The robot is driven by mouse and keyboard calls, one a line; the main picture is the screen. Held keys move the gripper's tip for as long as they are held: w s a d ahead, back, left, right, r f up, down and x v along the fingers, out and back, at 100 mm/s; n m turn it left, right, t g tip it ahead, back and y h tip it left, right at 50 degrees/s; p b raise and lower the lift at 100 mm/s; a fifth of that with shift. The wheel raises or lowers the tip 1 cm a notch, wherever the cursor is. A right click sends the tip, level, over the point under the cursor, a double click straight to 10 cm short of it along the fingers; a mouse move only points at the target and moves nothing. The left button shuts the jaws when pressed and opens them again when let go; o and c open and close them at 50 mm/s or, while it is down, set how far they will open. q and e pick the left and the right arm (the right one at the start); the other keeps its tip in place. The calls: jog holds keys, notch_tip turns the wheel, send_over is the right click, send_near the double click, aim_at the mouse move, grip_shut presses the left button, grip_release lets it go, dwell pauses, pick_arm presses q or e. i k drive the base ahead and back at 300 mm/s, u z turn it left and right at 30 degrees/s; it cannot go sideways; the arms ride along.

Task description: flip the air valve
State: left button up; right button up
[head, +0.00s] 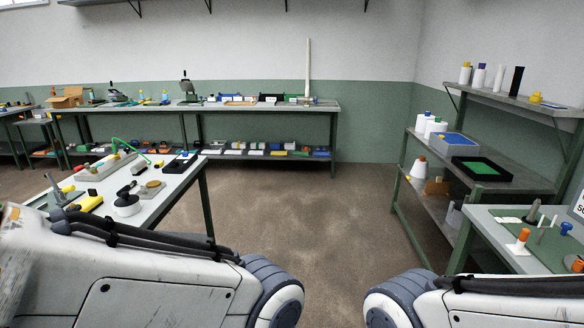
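I cannot pick out the air valve for certain in the head view. Small fittings stand on the green-topped bench (498,262) at the right: an orange-topped piece (521,238) on a white base and a blue knob-like piece (566,228). They are too small to identify. My two arms cross the bottom of the view from the left and right edges, with their rounded grey joints facing each other. Neither gripper shows.
A workbench (177,187) with tools, yellow pieces and a green hose stands at the left. A long bench (265,107) lines the back wall. Grey shelves (520,180) with cones and trays stand at the right. The middle floor (305,215) is clear.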

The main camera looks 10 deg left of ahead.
aim_at(82, 167)
jog(key=z, duration=0.1)
jog(key=i, duration=1.6)
jog(key=u, duration=0.9)
jog(key=i, duration=0.95)
jog(key=u, duration=1)
jog(key=i, duration=0.3)
jog(key=z, duration=0.1)
jog(key=k, duration=1.05)
jog(key=z, duration=1.1)
jog(key=i, duration=1.9)
jog(key=z, duration=0.2)
jog(key=i, duration=2)
jog(key=u, duration=0.35)
jog(key=i, duration=1.4)
jog(key=u, duration=0.45)
